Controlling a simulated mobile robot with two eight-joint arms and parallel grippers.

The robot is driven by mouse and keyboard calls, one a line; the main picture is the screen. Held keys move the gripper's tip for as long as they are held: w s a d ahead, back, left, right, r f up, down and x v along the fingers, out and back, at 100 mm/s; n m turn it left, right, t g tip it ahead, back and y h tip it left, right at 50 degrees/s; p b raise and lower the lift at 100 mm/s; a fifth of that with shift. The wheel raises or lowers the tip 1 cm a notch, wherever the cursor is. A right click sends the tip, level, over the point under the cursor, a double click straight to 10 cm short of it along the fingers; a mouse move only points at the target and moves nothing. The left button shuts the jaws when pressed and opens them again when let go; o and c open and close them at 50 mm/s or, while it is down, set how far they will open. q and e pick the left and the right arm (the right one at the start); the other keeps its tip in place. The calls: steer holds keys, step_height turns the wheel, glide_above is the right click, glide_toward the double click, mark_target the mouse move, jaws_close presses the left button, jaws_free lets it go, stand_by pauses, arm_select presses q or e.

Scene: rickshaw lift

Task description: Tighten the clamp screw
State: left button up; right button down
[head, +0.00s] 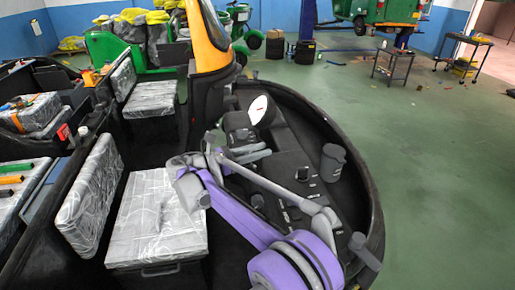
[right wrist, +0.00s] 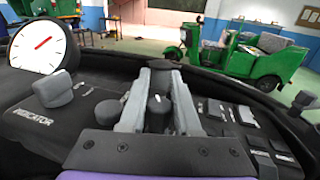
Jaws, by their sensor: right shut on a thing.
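My right gripper (right wrist: 160,85) is low over the dark dashboard (right wrist: 85,110) in the right wrist view. Its two grey fingers stand on either side of a small dark knob (right wrist: 160,104), which looks like the clamp screw, and are shut on it. The fingers hide much of the knob, and its thread cannot be seen. In the head view my purple arm reaches across the cab to the dashboard (head: 280,170); the knob cannot be made out there. My left gripper is not in view.
A white gauge (head: 258,109) with a red needle stands at the dashboard's far end. A grey indicator knob (right wrist: 52,89) sits below it. A dark cup-like part (head: 333,160) rises near the rim. A plastic-wrapped seat (head: 150,225) lies left of my arm. Open green floor (head: 440,170) lies right.

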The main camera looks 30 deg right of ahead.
steer(key=shift+s+m+g, duration=0.15)
steer(key=shift+m+g, duration=0.35)
steer(key=shift+g, duration=0.2)
steer(key=c, duration=0.6)
jaws_free()
steer(key=shift+a, duration=0.1)
